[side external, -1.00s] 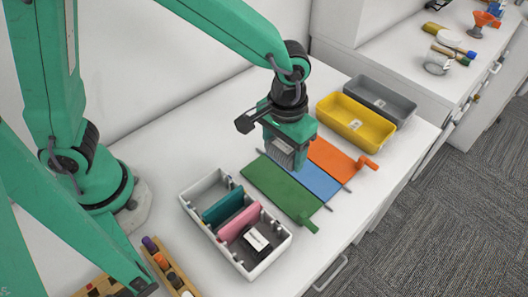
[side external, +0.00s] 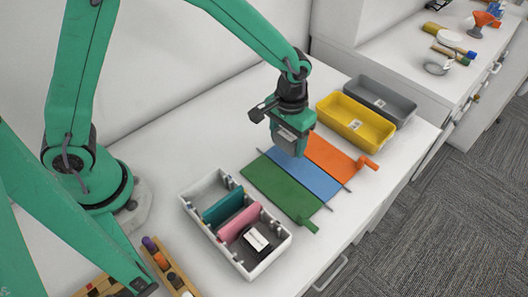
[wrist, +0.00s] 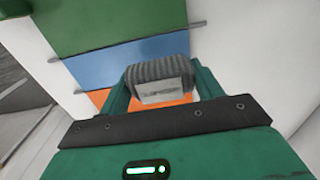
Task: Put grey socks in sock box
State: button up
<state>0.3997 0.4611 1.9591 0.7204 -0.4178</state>
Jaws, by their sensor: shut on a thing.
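A ribbed grey bundle with a pale label band, the grey socks (wrist: 158,82), is between the jaws in the wrist view. My gripper (wrist: 160,90) is shut on it. In the side view my gripper (side external: 291,136) holds the socks (side external: 285,144) above the blue panel (side external: 300,178) of a folding board. A white open box (side external: 214,236) with a teal divider (side external: 223,206) and a pink divider (side external: 240,223) stands to the lower left, apart from the gripper. Its front compartment holds a black item with a white label (side external: 257,240). I cannot read any label marking the sock box.
The board also has a green panel (side external: 280,190) and an orange panel (side external: 330,157), with handles sticking out in front. A yellow bin (side external: 345,131) and a grey bin (side external: 380,92) stand behind right. A wooden rack with small bottles (side external: 168,267) is at front left.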

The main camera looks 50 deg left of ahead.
aim_at(286, 135)
jog(key=shift+f, duration=1.35)
jog(key=shift+f, duration=0.2)
jog(key=o, duration=1)
jog(key=shift+r, duration=0.1)
jog(key=shift+s+r, duration=0.15)
jog(key=shift+r, duration=3.7)
jog(key=shift+a, duration=0.1)
